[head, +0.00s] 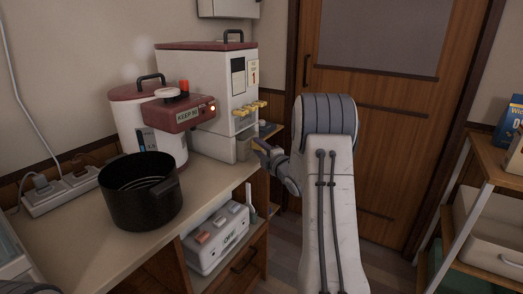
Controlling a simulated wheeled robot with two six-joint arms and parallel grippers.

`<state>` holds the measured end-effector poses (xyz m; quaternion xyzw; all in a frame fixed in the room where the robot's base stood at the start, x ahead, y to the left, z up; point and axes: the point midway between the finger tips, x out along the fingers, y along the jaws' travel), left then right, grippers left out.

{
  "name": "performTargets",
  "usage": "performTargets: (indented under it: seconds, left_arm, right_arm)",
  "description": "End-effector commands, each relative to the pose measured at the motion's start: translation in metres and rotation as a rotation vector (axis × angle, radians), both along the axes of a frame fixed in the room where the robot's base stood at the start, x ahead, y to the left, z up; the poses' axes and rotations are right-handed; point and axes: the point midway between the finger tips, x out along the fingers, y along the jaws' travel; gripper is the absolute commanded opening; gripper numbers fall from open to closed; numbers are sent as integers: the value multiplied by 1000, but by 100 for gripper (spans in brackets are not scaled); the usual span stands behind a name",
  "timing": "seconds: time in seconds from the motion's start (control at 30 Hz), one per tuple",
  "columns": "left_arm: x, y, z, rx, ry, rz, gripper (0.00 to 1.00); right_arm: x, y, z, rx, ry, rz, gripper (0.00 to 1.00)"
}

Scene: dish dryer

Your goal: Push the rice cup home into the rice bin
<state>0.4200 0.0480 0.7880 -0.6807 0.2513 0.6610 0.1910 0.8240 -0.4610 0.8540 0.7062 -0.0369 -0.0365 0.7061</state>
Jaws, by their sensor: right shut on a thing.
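The rice bin (205,75) is a tall white box with a dark red lid, standing at the back of the counter. A row of yellow levers sits on its front. The rice cup (244,143) shows as a small pale block low at the bin's front, under the levers. My right gripper (262,148) is shut on the rice cup, at the front of the bin. The gripper partly hides the cup, and I cannot tell how far in it sits. My left gripper is not in view.
A white and red cooker (128,122) with a lit keep-warm panel stands left of the bin. A black pot (140,207) stands at the counter's front. A power strip (62,192) lies at left. A white switch box (217,240) is below the counter. A shelf (490,165) stands at right.

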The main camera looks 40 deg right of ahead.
Motion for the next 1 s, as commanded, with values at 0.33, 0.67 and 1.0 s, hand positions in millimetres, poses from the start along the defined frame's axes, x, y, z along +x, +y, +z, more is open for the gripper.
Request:
performTargets:
  seconds: [0.33,0.67,1.0]
  left_arm:
    - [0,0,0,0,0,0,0]
    - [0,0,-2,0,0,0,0]
    - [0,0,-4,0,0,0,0]
  right_arm:
    - [1,0,0,0,-1,0,0]
    - [5,2,0,0,-1,1,0]
    - [11,4,0,0,-1,0,0]
